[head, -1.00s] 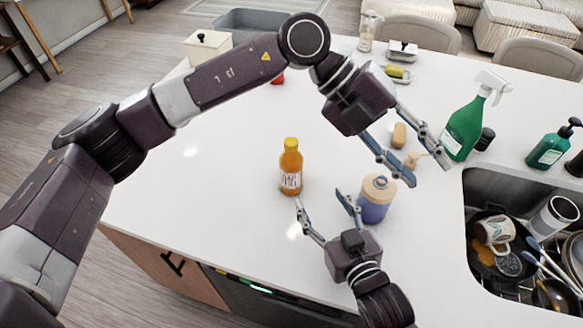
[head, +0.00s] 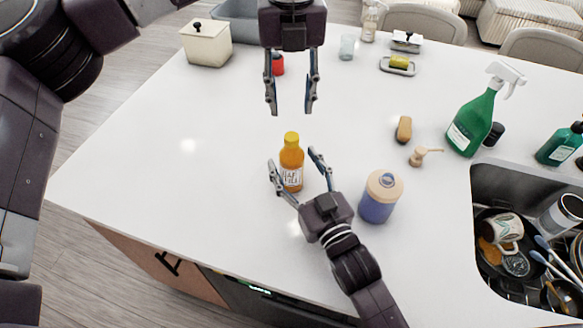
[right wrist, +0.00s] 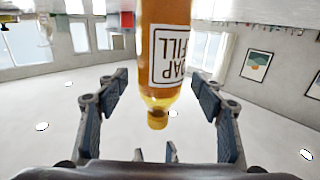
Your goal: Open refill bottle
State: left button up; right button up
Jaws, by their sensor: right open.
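The refill bottle (head: 291,180) stands upright on the white counter, amber with a yellow-orange cap (head: 291,138) on it. It also shows upside down in the right wrist view (right wrist: 172,52), with part of its printed label. My right gripper (head: 291,157) is open, with one finger on each side of the bottle; no clear contact shows. My left gripper (head: 290,110) is open and empty, pointing down above the counter, just beyond the cap in the picture. The blue dispenser jar (head: 377,207) with a beige lid stands right of my right gripper. A beige pump head (head: 421,157) lies on the counter.
A brown sponge or brush (head: 404,129) lies near the pump head. A green spray bottle (head: 470,125) stands by the sink (head: 530,184), which holds dishes. A red item (head: 278,65) and a cream box (head: 206,45) are at the back. The counter's left is clear.

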jog(key=shift+x, duration=0.9)
grip_shut()
